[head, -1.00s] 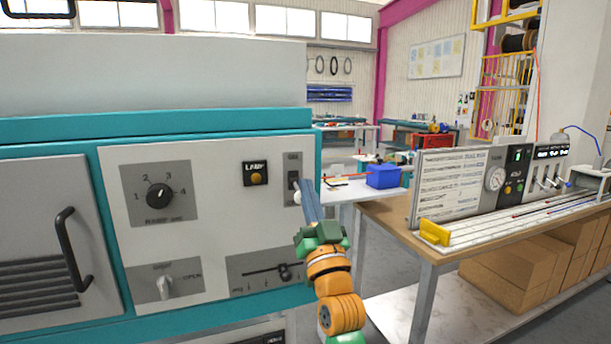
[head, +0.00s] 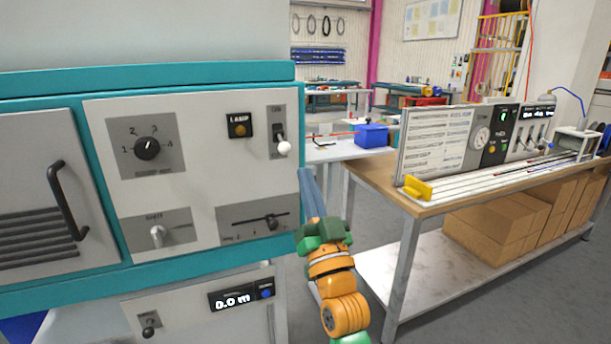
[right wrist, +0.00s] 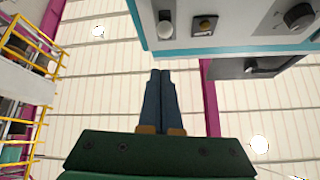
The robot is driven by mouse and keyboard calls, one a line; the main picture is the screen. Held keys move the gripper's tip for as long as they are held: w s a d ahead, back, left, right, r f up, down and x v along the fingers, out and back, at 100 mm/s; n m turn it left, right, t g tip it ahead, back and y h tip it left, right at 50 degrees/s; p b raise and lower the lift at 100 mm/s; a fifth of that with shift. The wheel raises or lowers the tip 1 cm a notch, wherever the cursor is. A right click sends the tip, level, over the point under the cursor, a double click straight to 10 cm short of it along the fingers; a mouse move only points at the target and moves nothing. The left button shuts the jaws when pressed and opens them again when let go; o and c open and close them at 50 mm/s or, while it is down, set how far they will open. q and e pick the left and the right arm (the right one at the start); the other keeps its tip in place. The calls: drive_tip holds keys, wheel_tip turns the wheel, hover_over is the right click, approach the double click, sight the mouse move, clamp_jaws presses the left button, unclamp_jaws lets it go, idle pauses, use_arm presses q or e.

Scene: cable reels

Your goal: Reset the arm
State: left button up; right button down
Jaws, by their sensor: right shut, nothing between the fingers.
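My right gripper (head: 307,182) is in front of the right edge of the grey and teal control cabinet (head: 190,254), below and right of the toggle switch (head: 283,147). Its blue fingers are together with nothing between them. They also show shut in the right wrist view (right wrist: 160,75), apart from the panel. My left gripper is in neither view.
The panel carries a rotary knob (head: 147,148), a lamp button (head: 239,130), a slider (head: 270,222) and a lower display (head: 230,300). A workbench (head: 375,177) with a gauge board (head: 437,145) stands at the right, cardboard boxes (head: 490,225) on its shelf. Floor shows between cabinet and bench.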

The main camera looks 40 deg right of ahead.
drive_tip(key=shift+w+f, duration=0.1)
drive_tip(key=shift+w, duration=0.1)
